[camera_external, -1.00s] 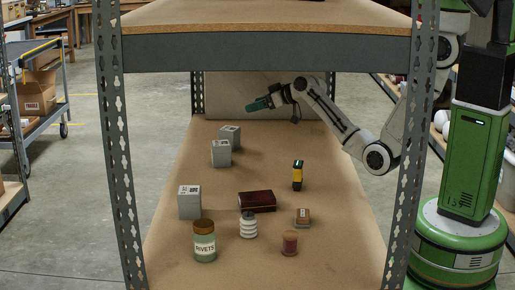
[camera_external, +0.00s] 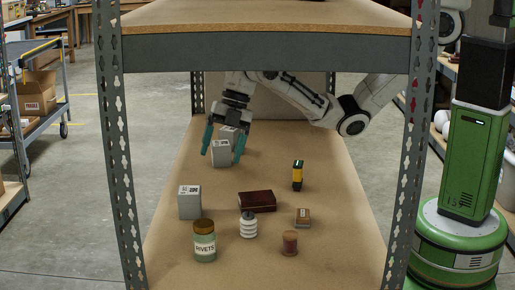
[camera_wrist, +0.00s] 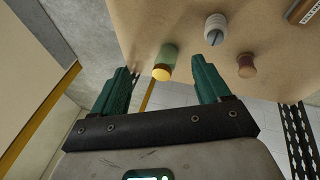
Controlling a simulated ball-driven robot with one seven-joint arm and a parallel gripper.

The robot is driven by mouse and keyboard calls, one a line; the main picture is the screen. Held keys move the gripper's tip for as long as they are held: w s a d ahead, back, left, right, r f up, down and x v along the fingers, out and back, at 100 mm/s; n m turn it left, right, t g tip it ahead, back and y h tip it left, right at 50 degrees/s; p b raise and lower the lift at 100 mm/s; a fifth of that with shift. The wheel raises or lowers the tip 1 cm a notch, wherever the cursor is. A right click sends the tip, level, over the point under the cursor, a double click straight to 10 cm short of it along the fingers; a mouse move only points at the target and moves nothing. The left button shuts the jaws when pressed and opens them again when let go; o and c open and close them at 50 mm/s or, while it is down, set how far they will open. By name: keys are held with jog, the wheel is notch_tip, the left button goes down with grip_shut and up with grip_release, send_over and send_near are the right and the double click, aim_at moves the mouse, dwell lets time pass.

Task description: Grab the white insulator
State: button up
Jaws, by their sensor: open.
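The white insulator (camera_external: 248,226) is a small ribbed piece standing upright on the shelf board, near its front, between the rivets jar and a brown spool. It also shows in the wrist view (camera_wrist: 215,27), above and right of the space between my fingers. My gripper (camera_external: 223,158) is open, pointing down over the back left part of the shelf, with teal fingers on either side of a grey box in the picture. I cannot tell whether they touch that box. My gripper is well behind the insulator and empty in the wrist view (camera_wrist: 163,90).
The rivets jar (camera_external: 205,242) stands left of the insulator, the spool (camera_external: 289,243) right, and a dark red box (camera_external: 257,201) just behind. Grey boxes (camera_external: 189,202), a small brown box (camera_external: 303,217) and a yellow-black item (camera_external: 297,175) stand around. The upper shelf (camera_external: 265,53) and metal posts (camera_external: 119,170) frame the space.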

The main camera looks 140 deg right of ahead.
aim_at(249, 214)
jog(key=a+f+n+g, duration=0.1)
jog(key=a+f+n, duration=0.1)
jog(key=a+f+n+g+p, duration=0.1)
jog(key=a+f+n+g, duration=0.1)
jog(key=a, duration=0.1)
jog(key=a+f+n+g, duration=0.1)
jog(key=a+f+n, duration=0.1)
jog(key=a, duration=0.1)
jog(key=shift+s+a+f, duration=0.1)
jog(key=shift+s+a, duration=0.15)
jog(key=shift+s, duration=0.15)
jog(key=shift+s+d+f+g, duration=0.15)
jog(key=shift+s+f, duration=0.1)
jog(key=shift+f, duration=0.25)
jog(key=shift+s+a+f+g, duration=0.1)
jog(key=shift+s+f+g, duration=0.1)
jog(key=shift+f, duration=0.25)
notch_tip(249, 214, down, 5)
jog(key=shift+d+f+b, duration=0.1)
jog(key=shift+b, duration=0.5)
jog(key=shift+w+d+f, duration=0.1)
jog(key=shift+f, duration=1.25)
jog(key=shift+w+d+f, duration=0.1)
jog(key=shift+f, duration=1.25)
jog(key=shift+c, duration=0.4)
jog(key=c, duration=1.1)
